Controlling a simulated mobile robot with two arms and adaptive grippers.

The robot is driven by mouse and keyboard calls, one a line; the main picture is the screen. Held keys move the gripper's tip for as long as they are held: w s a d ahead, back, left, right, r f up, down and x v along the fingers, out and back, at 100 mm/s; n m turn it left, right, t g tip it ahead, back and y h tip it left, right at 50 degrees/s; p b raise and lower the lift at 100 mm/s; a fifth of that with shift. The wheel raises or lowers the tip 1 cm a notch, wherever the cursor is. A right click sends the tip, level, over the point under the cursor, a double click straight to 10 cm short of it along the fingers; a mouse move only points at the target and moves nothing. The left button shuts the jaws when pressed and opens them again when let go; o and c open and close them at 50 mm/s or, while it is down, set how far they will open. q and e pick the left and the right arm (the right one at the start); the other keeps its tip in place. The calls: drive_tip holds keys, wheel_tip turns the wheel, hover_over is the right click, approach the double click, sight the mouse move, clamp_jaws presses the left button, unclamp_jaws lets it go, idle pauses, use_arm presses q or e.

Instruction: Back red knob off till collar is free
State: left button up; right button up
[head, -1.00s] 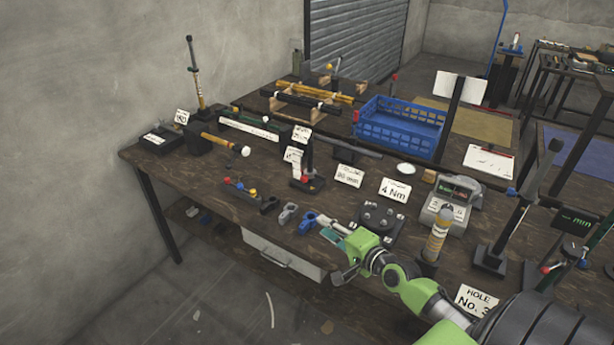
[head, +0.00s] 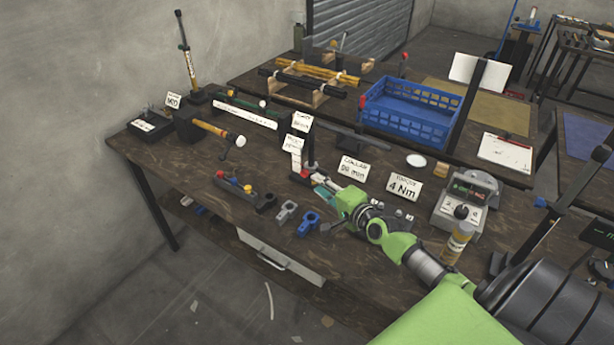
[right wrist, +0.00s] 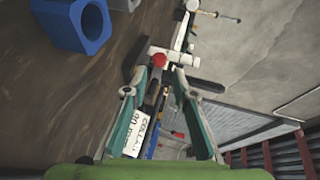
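A small red knob (head: 304,174) sits low on a stand with an upright black post (head: 310,148) on the bench. In the right wrist view, the red knob (right wrist: 159,60) shows just beyond my fingertips, against a pale part. I cannot tell the collar on the post apart clearly. My right gripper (head: 326,190) is close in front of the stand. Its teal fingers (right wrist: 162,82) are open, with a gap between the tips and nothing visibly held. My left gripper is not in view.
Loose black (head: 265,203), grey (head: 286,211) and blue (head: 309,223) clamps lie along the front edge. A block with coloured knobs (head: 235,184) is to their left. Cards reading COLLAR 90 mm (head: 352,170) and 4 Nm (head: 404,187) stand right of the post.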

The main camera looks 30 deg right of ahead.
sight(307, 175)
drive_tip(key=b+x, duration=0.1)
drive_tip(key=x, duration=0.5)
drive_tip(key=shift+w+f+b, duration=0.2)
drive_tip(key=shift+w+b, duration=0.05)
drive_tip(key=shift+b, duration=0.05)
drive_tip(key=shift+w+d+f, duration=0.1)
drive_tip(key=shift+w+f, duration=0.05)
drive_tip(key=shift+w, duration=0.5)
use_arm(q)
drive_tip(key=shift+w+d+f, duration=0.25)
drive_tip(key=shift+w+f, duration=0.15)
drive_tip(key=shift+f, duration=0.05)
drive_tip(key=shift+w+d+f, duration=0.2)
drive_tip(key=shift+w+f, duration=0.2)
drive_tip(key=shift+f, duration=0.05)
use_arm(e)
clamp_jaws()
